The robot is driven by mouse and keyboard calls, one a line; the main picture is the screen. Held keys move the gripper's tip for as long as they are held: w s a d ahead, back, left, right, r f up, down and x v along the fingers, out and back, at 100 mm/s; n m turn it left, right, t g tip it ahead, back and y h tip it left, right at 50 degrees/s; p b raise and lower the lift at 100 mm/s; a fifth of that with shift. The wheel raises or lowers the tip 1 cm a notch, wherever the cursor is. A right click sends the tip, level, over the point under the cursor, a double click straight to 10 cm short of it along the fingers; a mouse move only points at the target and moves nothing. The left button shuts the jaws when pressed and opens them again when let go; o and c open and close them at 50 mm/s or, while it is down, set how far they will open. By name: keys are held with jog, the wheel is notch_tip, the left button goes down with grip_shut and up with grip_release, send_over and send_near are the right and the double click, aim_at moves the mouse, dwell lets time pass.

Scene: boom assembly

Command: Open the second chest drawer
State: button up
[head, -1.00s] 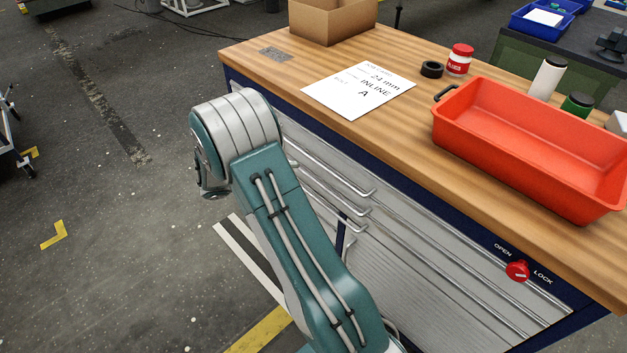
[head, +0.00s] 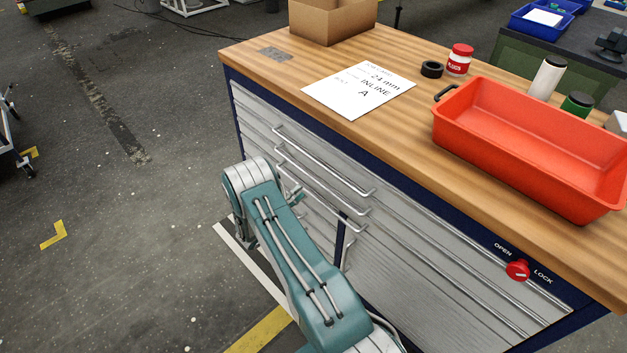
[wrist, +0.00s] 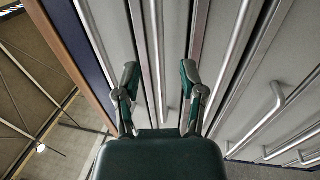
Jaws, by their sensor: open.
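The chest (head: 430,285) has several grey drawers with long bar handles. The top handle (head: 325,161) and the second handle (head: 322,182) show in the head view, and the drawers look shut. My gripper (head: 292,194) is mostly hidden behind my wrist there, close to the left part of the handles. In the wrist view my gripper (wrist: 160,78) is open, its two fingers pointing at the drawer fronts. A bar handle (wrist: 155,50), apparently the second from the top, runs between the fingers. I cannot tell whether a finger touches it.
The wooden top (head: 430,140) carries a red tray (head: 530,190), a paper sheet (head: 360,90), a cardboard box (head: 330,20) and small containers. A red lock knob (head: 517,271) is on the chest's right front.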

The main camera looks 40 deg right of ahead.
aim_at(314, 178)
jog(key=x, duration=0.7)
jog(key=shift+c, duration=0.2)
grip_shut()
